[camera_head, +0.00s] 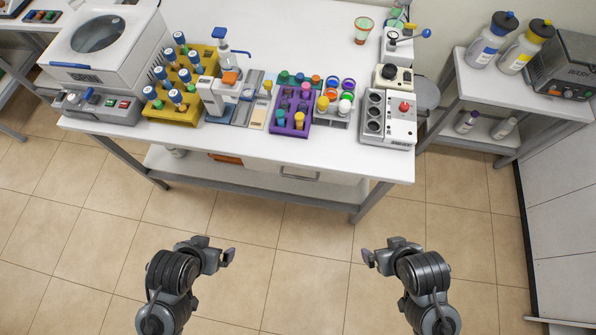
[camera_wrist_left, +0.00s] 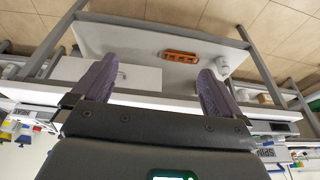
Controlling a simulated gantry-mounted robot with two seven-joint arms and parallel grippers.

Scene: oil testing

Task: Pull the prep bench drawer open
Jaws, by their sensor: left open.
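The prep bench (camera_head: 330,155) is a long white bench in the head view. Its drawer (camera_head: 262,169) is a white front under the front edge, right of centre, and appears shut. A small handle (camera_head: 300,174) shows on it. In the left wrist view, which sees the bench upside down, the drawer (camera_wrist_left: 145,78) lies at the left with its handle (camera_wrist_left: 122,75) between the fingers in the picture. My left gripper (camera_head: 229,257) is open and empty, in front of the bench and apart from the handle. My right gripper (camera_head: 368,258) is also clear of the bench; its jaw opening is unclear.
An orange rack (camera_wrist_left: 180,57) lies on the bench's lower shelf. The bench top carries a yellow rack (camera_head: 178,108), a purple rack (camera_head: 290,123) and several instruments. A side table (camera_head: 500,98) with bottles stands at the right. The tiled floor before the bench is clear.

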